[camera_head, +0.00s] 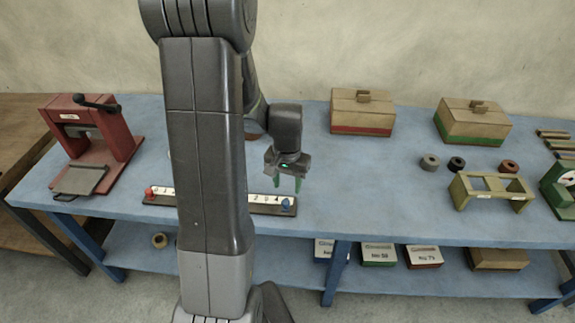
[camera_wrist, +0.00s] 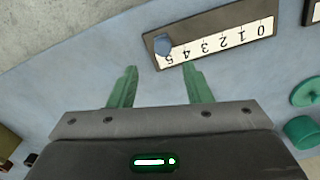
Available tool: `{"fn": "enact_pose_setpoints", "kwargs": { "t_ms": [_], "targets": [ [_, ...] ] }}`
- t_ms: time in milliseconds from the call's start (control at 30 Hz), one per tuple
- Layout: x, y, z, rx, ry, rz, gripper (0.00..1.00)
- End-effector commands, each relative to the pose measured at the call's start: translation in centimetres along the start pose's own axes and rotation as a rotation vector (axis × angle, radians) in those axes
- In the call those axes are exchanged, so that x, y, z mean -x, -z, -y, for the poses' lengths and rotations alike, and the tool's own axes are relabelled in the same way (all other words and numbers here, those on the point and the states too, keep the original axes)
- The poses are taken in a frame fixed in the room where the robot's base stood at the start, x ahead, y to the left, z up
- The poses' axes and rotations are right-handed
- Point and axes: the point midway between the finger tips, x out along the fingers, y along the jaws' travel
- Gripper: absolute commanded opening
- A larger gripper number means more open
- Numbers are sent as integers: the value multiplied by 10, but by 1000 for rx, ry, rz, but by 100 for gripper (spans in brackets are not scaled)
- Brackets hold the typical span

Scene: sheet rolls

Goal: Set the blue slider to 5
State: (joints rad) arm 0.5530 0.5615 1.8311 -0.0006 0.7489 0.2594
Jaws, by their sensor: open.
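The blue slider (camera_head: 286,203) is a small blue knob at the right end of a dark rail with a white number strip (camera_head: 262,199). In the wrist view the blue slider (camera_wrist: 162,46) stands at the 5 end of the strip (camera_wrist: 222,42), whose upside-down digits run from 0 at right to 5 at left. The knob partly covers the strip's end beside the 5. My gripper (camera_head: 287,185) is open and empty, fingers pointing down, close to the blue slider. In the wrist view its green fingertips (camera_wrist: 160,68) lie apart, just below the knob, not visibly touching it.
A red slider (camera_head: 149,191) sits at the left; my arm hides the strip's middle. A red press (camera_head: 95,140) stands at left. Boxes (camera_head: 362,111) and small rollers (camera_head: 456,164) stand at back and right. The blue table (camera_head: 360,200) is clear right of the slider.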

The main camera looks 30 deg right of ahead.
Motion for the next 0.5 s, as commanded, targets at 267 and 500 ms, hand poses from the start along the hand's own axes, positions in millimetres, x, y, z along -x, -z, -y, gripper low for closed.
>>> {"fn": "enact_pose_setpoints", "kwargs": {
  "t_ms": [267,500],
  "targets": [
    [51,1,0,-1,1,-5,45],
    [72,1,0,-1,0,-2,45]
  ]
}}
